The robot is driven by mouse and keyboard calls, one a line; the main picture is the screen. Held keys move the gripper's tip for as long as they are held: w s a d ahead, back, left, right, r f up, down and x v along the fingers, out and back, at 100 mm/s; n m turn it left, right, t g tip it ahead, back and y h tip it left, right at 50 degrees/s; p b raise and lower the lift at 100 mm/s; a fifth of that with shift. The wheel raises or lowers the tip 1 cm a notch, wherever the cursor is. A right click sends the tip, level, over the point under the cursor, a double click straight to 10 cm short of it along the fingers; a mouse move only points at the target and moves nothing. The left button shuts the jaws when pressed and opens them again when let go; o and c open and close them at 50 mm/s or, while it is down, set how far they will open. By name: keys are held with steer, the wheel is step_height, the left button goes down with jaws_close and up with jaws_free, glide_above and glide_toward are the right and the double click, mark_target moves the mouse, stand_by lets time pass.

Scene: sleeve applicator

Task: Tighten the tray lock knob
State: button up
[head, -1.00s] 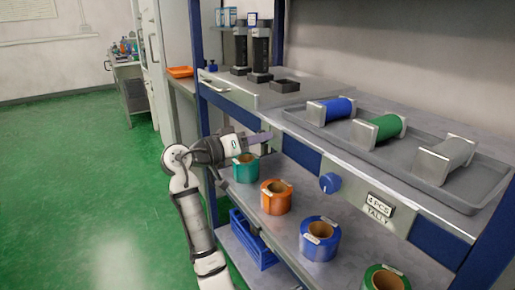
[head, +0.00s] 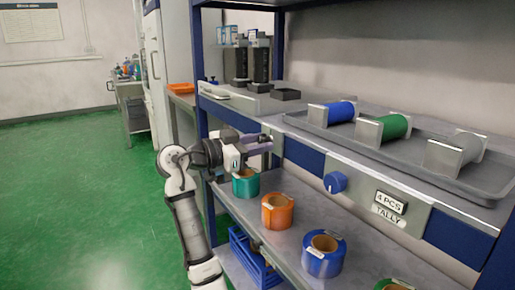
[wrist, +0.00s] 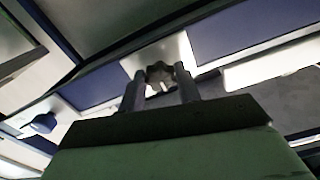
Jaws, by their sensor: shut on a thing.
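A dark grey lobed knob (wrist: 160,74) shows in the wrist view on a pale plate set in the blue shelf rail. It appears to be the tray lock knob. My gripper (wrist: 161,86) is shut on it, with one finger on either side. In the head view my gripper (head: 268,142) reaches from the left to the pale plate (head: 273,157) on the front rail; the knob itself is hidden there by the fingers.
A blue round knob (head: 335,182) sits on the rail right of my gripper, beside a "4 PCS TALLY" label (head: 390,206). A grey tray (head: 408,158) with spools is above. Tape rolls, teal (head: 246,184), orange (head: 278,211) and blue (head: 323,254), stand on the shelf below.

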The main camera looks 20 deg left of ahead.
stand_by(0.4)
steer(key=o, duration=1)
steer(key=shift+a, duration=0.1)
steer(key=v, duration=1.3)
steer(key=shift+s+a, duration=0.2)
steer(key=shift+s, duration=0.1)
